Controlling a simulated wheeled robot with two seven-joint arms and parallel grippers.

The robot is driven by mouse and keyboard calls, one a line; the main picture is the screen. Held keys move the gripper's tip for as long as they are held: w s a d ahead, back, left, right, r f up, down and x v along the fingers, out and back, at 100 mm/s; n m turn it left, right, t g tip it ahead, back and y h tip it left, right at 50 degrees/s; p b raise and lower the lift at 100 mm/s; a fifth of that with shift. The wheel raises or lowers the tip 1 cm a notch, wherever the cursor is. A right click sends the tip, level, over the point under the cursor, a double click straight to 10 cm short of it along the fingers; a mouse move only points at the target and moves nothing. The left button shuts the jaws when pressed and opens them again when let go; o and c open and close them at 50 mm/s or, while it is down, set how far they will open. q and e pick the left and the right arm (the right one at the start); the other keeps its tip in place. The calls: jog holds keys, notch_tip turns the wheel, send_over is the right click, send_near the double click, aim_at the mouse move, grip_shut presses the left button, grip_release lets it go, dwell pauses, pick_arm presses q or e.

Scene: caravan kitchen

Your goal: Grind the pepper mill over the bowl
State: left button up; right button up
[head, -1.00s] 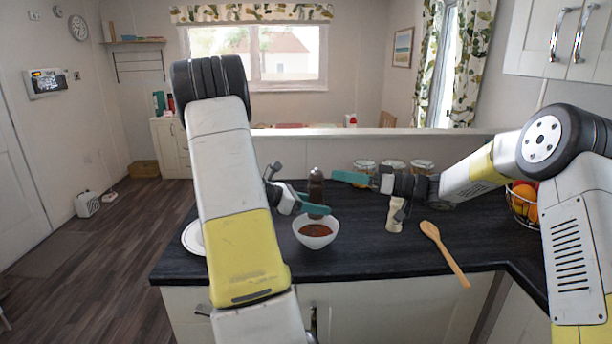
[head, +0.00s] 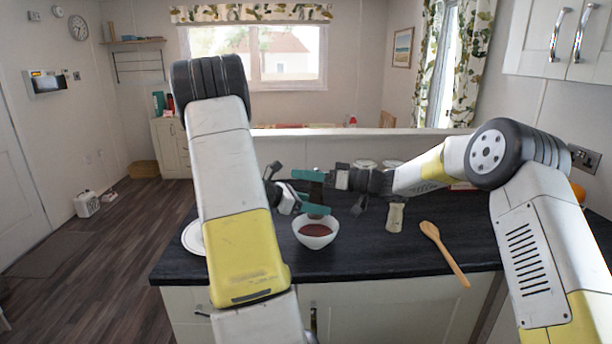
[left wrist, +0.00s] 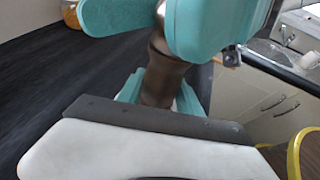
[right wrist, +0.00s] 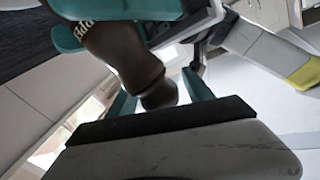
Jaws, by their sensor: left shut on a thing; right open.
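The white bowl (head: 316,241) with reddish-brown contents stands on the dark counter. The dark brown pepper mill (head: 316,192) is upright above the bowl, partly hidden by the grippers. My left gripper (head: 313,209) is shut on the mill's lower part. My right gripper (head: 312,176) is open at the mill's upper part, higher than the left one. In the left wrist view the brown mill (left wrist: 160,75) shows between teal fingers. In the right wrist view its lettered body (right wrist: 115,45) and rounded end show, the end lying between my right gripper's spread fingers.
A pale mill-shaped shaker (head: 395,217) and a wooden spoon (head: 444,251) are on the counter right of the bowl. A white plate (head: 192,238) is at the left, partly behind my left arm. Lidded jars (head: 367,164) stand at the back. The counter between bowl and shaker is clear.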

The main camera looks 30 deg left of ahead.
jog(key=shift+c, duration=0.4)
grip_shut()
jog(key=shift+t, duration=0.3)
jog(key=shift+w+d+r+m+t+h, duration=0.1)
jog(key=shift+w+d+m+t+h, duration=0.35)
jog(key=shift+m+t+h, duration=2)
jog(key=shift+w+d+m+t+h, duration=0.2)
jog(key=shift+w+m+t+h, duration=0.85)
jog(key=shift+m+t, duration=2.35)
jog(key=shift+w+d+r+m+t+h, duration=0.15)
jog(key=shift+d+m+t+h, duration=0.2)
jog(key=shift+m+t+h, duration=2.7)
jog(key=shift+d+f+n+t+y, duration=0.1)
jog(key=shift+f+n+t+y, duration=0.05)
jog(key=shift+n+t+y, duration=0.65)
jog(key=shift+h, duration=0.25)
